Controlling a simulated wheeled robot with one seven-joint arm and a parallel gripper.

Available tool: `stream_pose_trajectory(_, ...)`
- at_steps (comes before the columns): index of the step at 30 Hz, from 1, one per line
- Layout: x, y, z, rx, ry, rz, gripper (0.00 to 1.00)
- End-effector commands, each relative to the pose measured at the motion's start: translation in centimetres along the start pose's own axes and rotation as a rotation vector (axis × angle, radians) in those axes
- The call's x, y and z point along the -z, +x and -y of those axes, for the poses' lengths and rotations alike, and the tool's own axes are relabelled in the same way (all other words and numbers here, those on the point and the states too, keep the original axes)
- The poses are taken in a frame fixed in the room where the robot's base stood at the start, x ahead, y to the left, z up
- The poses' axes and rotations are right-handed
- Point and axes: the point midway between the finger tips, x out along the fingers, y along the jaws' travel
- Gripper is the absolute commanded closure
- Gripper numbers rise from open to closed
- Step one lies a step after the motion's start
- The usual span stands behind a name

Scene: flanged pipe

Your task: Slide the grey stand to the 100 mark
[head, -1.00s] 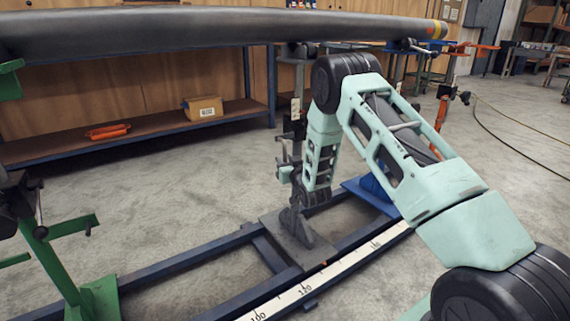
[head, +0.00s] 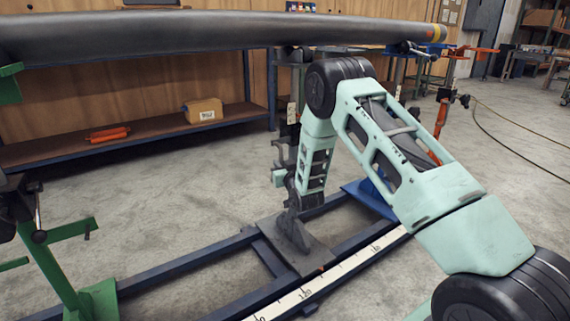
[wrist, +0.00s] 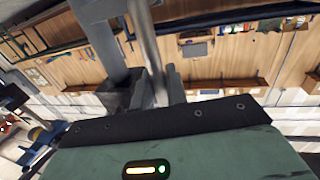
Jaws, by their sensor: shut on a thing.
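The grey stand (head: 295,245) has a flat base plate across the blue rails and an upright post up to the pipe's underside. A small orange mark sits at its front edge, beside the white scale (head: 345,268), past the 120 figure on the side of the higher numbers. The 100 figure is partly cut off at the bottom edge. My gripper (head: 283,176) is shut on the stand low on its post, partly hidden by my arm. In the wrist view the grey post (wrist: 147,50) rises from between the dark fingers.
The long dark pipe (head: 220,31) runs overhead. A green stand (head: 72,260) stands at the left on the rails (head: 180,272). A blue stand base (head: 372,197) lies beyond the grey one. The rails between green and grey stands look clear. A workbench (head: 140,130) stands behind.

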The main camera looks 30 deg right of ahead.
Motion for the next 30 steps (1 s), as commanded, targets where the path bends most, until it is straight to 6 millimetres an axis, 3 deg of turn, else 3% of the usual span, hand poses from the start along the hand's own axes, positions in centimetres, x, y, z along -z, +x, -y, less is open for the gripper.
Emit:
stream_pose_trajectory(1, -0.1, -0.6, 2.9, 0.032, 0.007, 0.007, 1.0)
stream_pose_trajectory(18, -0.1, -4.8, 21.4, 0.033, 0.007, 0.007, 1.0)
stream_pose_trajectory(24, 0.0, -5.9, 26.5, 0.03, 0.007, 0.006, 1.0)
stream_pose_trajectory(30, -0.1, -6.6, 29.6, 0.027, 0.006, 0.007, 1.0)
